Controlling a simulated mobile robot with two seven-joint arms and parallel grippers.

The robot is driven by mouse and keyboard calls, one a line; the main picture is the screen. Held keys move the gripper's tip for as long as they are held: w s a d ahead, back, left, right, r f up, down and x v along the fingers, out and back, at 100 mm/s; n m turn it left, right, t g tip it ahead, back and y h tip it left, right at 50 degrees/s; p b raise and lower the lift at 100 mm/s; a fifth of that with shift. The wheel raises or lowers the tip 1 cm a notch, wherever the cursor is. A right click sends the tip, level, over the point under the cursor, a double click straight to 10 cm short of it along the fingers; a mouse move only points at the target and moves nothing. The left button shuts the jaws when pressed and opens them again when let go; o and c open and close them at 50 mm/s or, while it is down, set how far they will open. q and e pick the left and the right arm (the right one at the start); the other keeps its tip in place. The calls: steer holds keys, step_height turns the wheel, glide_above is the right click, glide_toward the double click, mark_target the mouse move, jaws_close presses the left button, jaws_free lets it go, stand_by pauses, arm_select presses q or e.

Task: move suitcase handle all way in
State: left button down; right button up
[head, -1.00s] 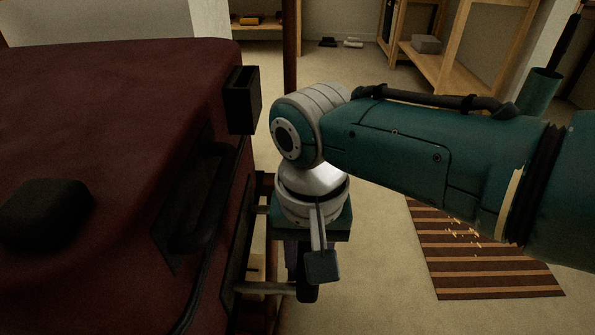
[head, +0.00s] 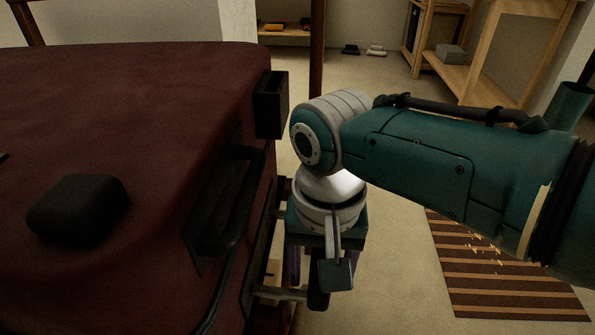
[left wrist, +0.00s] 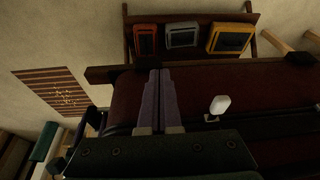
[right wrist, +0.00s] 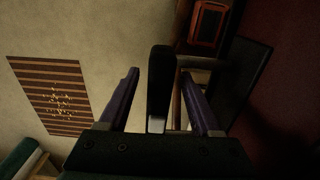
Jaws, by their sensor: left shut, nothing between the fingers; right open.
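The dark red suitcase (head: 110,120) fills the left of the head view. Its pull-out handle stands a little out from the side, with a metal rod (head: 283,292) and a black grip (head: 318,292). In the right wrist view the black grip (right wrist: 160,80) runs between the fingers. My right gripper (right wrist: 158,74) is open, its purple fingers on both sides of the grip; contact cannot be told. My left gripper (left wrist: 160,72) is shut and empty, seen against the suitcase (left wrist: 215,82) in the left wrist view. It is outside the head view.
A black side handle (head: 225,205) and a black block (head: 271,104) project from the suitcase. A striped mat (head: 500,275) lies on the floor at right. Wooden shelving (head: 485,80) stands behind. The left wrist view shows a shelf with coloured bins (left wrist: 230,38).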

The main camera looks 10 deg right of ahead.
step_height(320, 180, up, 10)
steer(key=p, duration=0.7)
steer(key=shift+c, duration=0.2)
